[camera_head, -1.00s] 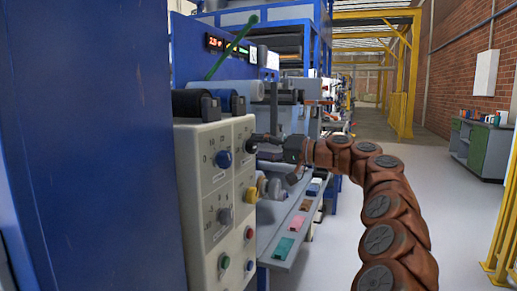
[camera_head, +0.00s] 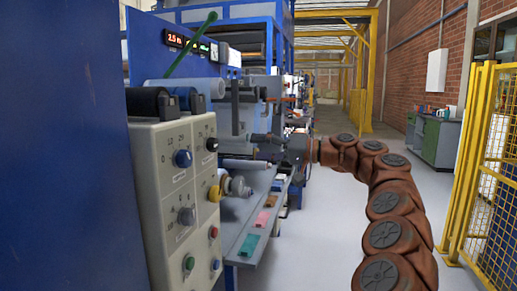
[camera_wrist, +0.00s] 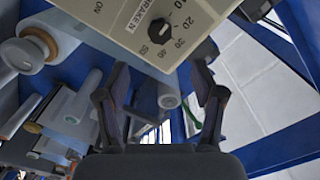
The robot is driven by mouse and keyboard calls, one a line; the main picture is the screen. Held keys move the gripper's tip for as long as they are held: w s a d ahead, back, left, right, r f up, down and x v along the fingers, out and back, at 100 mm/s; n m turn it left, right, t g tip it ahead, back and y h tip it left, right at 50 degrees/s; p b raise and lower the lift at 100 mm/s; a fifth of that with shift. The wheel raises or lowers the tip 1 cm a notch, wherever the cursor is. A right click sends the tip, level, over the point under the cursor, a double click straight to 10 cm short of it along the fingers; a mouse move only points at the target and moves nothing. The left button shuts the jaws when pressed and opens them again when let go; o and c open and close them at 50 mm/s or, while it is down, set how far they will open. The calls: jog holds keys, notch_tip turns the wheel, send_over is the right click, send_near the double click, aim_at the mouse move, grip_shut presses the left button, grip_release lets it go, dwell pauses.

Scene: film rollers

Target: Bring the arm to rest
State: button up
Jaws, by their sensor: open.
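My arm (camera_head: 384,204) rises from the lower right in the head view and bends left to my gripper (camera_head: 262,138). The gripper is beside the rollers, to the right of the cream control panel (camera_head: 155,180) and apart from it. In the wrist view my gripper (camera_wrist: 162,75) has its two dark fingers spread apart, with nothing held between them. Beyond them are a black dial knob (camera_wrist: 168,95) and the panel face (camera_wrist: 150,25) with a printed number scale.
The blue machine (camera_head: 60,150) fills the left side, with rollers and a grey shelf (camera_head: 235,222) holding coloured pieces. A yellow mesh fence (camera_head: 480,165) stands at the right. Grey floor lies open between, and a green-grey cabinet (camera_head: 433,138) stands farther back.

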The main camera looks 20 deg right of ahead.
jog(key=s+a+r+n+g+h+p, duration=0.1)
jog(key=s+a+r+g+p, duration=0.1)
jog(key=s+a+p, duration=0.35)
jog(key=s+a+r+n+g+p, duration=0.1)
jog(key=s+a+r+g+p, duration=0.15)
jog(key=a, duration=0.55)
jog(key=s+a+r+n+g+h+p, duration=0.1)
jog(key=s+a+r+g+p, duration=0.1)
jog(key=s+a+r+p, duration=0.3)
jog(key=s+a+f+g+h+p, duration=0.2)
jog(key=s+a+f+p, duration=0.15)
jog(key=s+a, duration=0.2)
jog(key=s+d+f+m+g+h+p, duration=0.1)
jog(key=s+d+f+h+p, duration=0.2)
jog(key=s, duration=0.6)
jog(key=s+d+f+m+g+h+p, duration=0.1)
jog(key=s+d+f+h+p, duration=0.3)
jog(key=s, duration=0.5)
jog(key=s+d+f+m+g+h+p, duration=0.1)
jog(key=s+d+f+g+h+p, duration=0.1)
jog(key=s+d+p, duration=0.4)
jog(key=s+f+h+p, duration=0.1)
jog(key=s+f, duration=0.1)
jog(key=s, duration=0.1)
jog(key=shift+s+d+m+h, duration=0.2)
jog(key=shift+d+m+h, duration=0.1)
jog(key=shift+d+m, duration=0.1)
